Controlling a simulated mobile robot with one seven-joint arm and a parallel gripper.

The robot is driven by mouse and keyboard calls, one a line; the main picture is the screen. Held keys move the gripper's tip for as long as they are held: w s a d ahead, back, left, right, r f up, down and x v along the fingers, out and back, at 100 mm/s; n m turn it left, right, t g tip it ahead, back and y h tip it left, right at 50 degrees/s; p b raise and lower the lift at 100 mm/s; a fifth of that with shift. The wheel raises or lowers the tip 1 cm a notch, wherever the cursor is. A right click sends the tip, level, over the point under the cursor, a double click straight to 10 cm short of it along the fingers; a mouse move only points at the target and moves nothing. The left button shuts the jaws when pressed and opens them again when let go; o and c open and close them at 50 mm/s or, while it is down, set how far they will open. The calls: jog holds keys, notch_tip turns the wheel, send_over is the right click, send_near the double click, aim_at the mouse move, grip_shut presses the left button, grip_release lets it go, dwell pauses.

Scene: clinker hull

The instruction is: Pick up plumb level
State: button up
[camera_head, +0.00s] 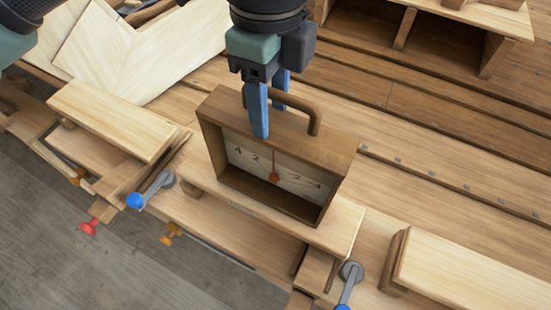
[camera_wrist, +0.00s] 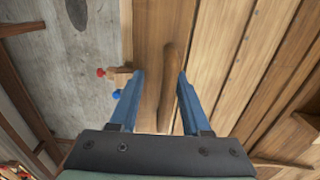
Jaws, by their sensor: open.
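The plumb level (camera_head: 285,135) is a brown wooden box with a dial, a red pointer and a curved wooden handle on top. It stands upright on a pale wooden block in the head view. My gripper (camera_head: 268,118) points down at the handle with its blue fingers apart. One finger shows in front of the handle and the other behind it. In the wrist view the handle (camera_wrist: 173,75) lies between the two fingertips of my gripper (camera_wrist: 162,76), closer to the right one. Part of the handle is hidden by the near finger.
Pale wooden blocks lie to the left (camera_head: 112,118) and right (camera_head: 475,272) along the plank edge. Clamps with blue knobs (camera_head: 135,200) and a red knob (camera_head: 89,227) stick out at the front. Planked hull with rivets spreads behind, and an open wooden compartment (camera_head: 440,42) stands at the back right.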

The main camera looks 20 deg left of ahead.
aim_at(274, 133)
jog(key=shift+w+f+p, duration=0.2)
jog(key=shift+f+p, duration=0.15)
jog(key=shift+f, duration=0.95)
jog(key=shift+w+f+p, duration=0.15)
jog(key=shift+f+p, duration=0.15)
jog(key=shift+f, duration=0.95)
grip_shut()
